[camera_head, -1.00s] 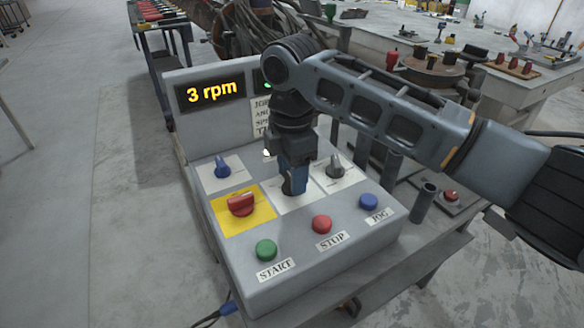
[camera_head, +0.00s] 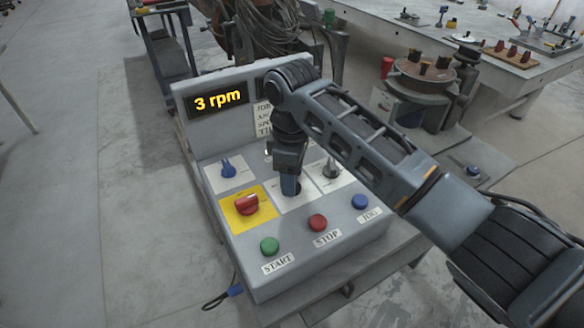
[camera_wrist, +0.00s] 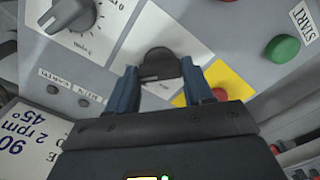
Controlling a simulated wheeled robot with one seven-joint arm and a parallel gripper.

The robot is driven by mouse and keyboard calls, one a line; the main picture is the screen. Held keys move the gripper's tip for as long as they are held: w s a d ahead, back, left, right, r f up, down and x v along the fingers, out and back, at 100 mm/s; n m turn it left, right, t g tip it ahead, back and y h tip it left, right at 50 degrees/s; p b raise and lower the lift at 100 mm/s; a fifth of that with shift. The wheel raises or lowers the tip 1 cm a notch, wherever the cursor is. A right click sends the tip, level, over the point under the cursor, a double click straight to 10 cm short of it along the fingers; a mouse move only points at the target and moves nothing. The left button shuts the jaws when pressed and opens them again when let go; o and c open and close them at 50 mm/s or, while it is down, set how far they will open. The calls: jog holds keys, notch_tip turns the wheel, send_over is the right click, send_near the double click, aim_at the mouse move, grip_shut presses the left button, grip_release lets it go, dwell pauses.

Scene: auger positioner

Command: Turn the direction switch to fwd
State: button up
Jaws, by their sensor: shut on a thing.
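The grey control box (camera_head: 340,232) carries several knobs and buttons. My gripper (camera_head: 291,193) reaches down onto the middle white plate (camera_head: 306,201), between the red knob on yellow and the grey knob. In the wrist view its two blue fingers stand either side of a black knob (camera_wrist: 158,64), and my gripper (camera_wrist: 160,72) is shut on it. This looks like the direction switch, but its markings are too small to read. In the head view the knob is mostly hidden by my gripper.
A blue knob (camera_head: 228,168), a red knob (camera_head: 247,204) on yellow and a grey knob (camera_head: 330,169) sit close around. Green (camera_head: 270,246), red (camera_head: 317,222) and blue (camera_head: 360,202) buttons line the front. The display (camera_head: 218,101) reads 3 rpm. A sheet (camera_wrist: 30,140) stands behind.

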jog(key=shift+m, duration=0.3)
jog(key=o, duration=1)
jog(key=shift+o, duration=0.2)
jog(key=shift+r+b, duration=0.4)
jog(key=shift+r, duration=3.5)
